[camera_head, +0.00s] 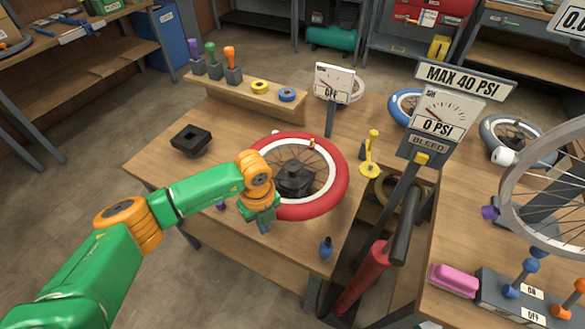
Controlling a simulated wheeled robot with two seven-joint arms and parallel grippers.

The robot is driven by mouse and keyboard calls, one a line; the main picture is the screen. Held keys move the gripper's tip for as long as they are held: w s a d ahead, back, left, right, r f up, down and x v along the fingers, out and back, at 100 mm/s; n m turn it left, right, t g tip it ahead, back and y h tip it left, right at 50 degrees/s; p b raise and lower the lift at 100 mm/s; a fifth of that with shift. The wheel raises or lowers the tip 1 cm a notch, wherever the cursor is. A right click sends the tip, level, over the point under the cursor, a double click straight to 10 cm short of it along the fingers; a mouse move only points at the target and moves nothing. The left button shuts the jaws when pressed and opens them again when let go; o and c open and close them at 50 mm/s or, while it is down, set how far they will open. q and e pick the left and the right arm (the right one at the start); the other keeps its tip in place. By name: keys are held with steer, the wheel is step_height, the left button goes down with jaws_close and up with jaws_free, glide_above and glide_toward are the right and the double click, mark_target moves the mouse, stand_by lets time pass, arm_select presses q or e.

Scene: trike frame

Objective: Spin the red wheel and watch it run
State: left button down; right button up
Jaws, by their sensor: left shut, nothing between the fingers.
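The red wheel (337,178) has a thick red tyre, a white rim and thin spokes. It lies flat on the wooden bench around a dark hub mount (294,177). A small orange-brown piece shows at its far rim. My left arm comes in from the left, and my left gripper (263,222) points down at the near left side of the tyre. Its fingers are shut and empty. I cannot tell whether they touch the tyre. The gripper and wrist hide part of the tyre's left side. My right gripper is not in view.
A black square holder (191,140) stands left of the wheel. A yellow lever (370,155) stands to its right. A blue-handled item (326,248) is near the front edge. A red pump (362,277) and PSI gauge (438,114) rise at right. A small gauge (333,83) stands behind.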

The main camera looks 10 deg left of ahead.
arm_select(q)
steer(key=shift+w+d+f+b, duration=0.1)
steer(key=shift+w+d+b, duration=0.1)
steer(key=shift+w+b, duration=0.5)
steer(key=w+a+b, duration=0.1)
steer(key=a+b, duration=0.1)
steer(key=a, duration=0.2)
steer(key=w+a+b, duration=0.2)
steer(key=a, duration=0.3)
steer(key=w+a+b, duration=0.2)
steer(key=a, duration=0.2)
steer(key=shift+a+f+b, duration=0.25)
steer(key=shift+f+b, duration=0.05)
steer(key=shift+f, duration=0.05)
step_height(320, 180, up, 8)
steer(key=s+a+p, duration=0.1)
steer(key=p, duration=0.7)
steer(key=shift+s+p, duration=0.3)
steer(key=shift+p, duration=0.1)
steer(key=shift+f, duration=0.1)
